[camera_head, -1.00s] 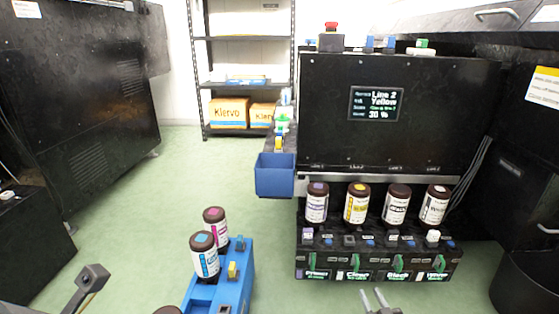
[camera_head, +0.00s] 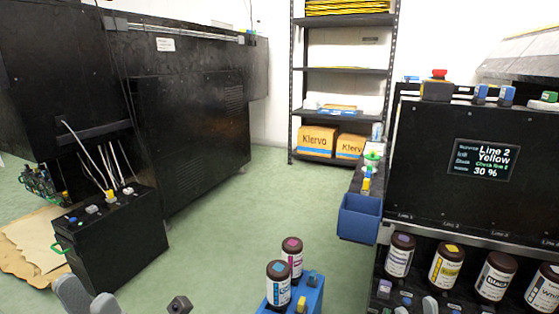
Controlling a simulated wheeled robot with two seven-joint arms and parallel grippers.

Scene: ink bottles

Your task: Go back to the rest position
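My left gripper (camera_head: 89,297) shows only its grey fingertips at the bottom left edge, with a gap between them and nothing seen held. My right gripper (camera_head: 416,306) is just peeking in at the bottom edge, in front of the ink station; its two fingertips are apart and look empty. A cyan-labelled bottle (camera_head: 278,286) and a magenta-labelled bottle (camera_head: 292,257) stand upright on a blue carrier (camera_head: 312,294) between the grippers. Neither gripper touches them. The rest of both grippers is cut off below.
The black ink station (camera_head: 440,205) at the right has a screen and a row of bottles, including a yellow-labelled one (camera_head: 446,267). A blue bin (camera_head: 358,219) hangs at its left side. A black box (camera_head: 105,235) stands at left. The green floor (camera_head: 225,240) between is clear.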

